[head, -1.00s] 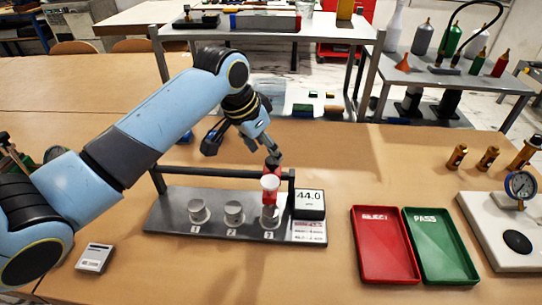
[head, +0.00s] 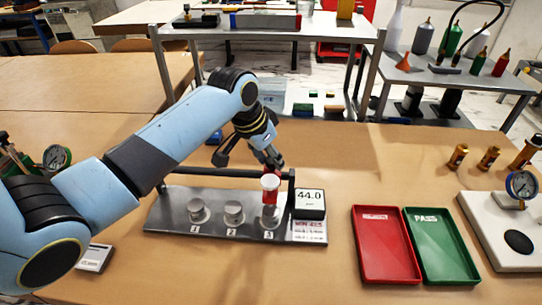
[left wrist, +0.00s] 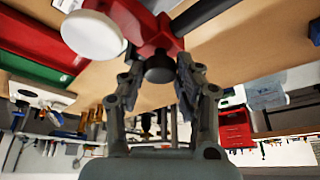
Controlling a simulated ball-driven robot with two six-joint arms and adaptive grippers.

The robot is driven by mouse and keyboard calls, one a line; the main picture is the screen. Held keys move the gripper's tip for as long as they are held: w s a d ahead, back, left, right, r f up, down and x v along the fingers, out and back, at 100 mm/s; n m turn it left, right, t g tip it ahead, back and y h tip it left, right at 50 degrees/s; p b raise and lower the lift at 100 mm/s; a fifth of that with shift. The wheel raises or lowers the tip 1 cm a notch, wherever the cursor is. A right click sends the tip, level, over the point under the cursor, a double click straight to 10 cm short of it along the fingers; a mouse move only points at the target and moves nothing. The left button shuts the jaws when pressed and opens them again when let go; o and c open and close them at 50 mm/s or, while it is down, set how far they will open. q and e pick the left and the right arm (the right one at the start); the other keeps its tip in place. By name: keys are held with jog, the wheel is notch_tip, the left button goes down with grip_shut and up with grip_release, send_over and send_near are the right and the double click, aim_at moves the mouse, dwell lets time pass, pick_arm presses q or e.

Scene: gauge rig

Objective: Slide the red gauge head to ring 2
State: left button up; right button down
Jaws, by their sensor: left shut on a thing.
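The red gauge head (head: 270,190), with a white round face, sits on the dark rail (head: 220,173) above ring 3 (head: 270,222) at the rig's right end. My left gripper (head: 274,164) reaches the gauge head from behind and above. In the left wrist view the fingers (left wrist: 160,78) are closed around the dark knob of the red gauge head (left wrist: 150,25). My right gripper is not in view.
A display reading 44.0 (head: 309,203) stands right of the rail. A red REJECT tray (head: 386,274) and a green PASS tray (head: 440,274) lie further right. A small grey device (head: 95,258) lies front left. The table in front of the rig is clear.

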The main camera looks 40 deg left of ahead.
pick_arm(q)
grip_shut()
jog(key=shift+s+a, duration=0.15)
jog(key=shift+a, duration=0.05)
jog(key=s+a+p, duration=0.1)
jog(key=a, duration=0.1)
jog(key=s+a+p, duration=0.2)
jog(key=a, duration=0.1)
jog(key=s+a+p, duration=0.1)
jog(key=a, duration=0.1)
jog(key=shift+s+a, duration=0.2)
jog(key=shift+s, duration=0.05)
jog(key=o, duration=1.1)
grip_release()
jog(key=shift+c, duration=0.2)
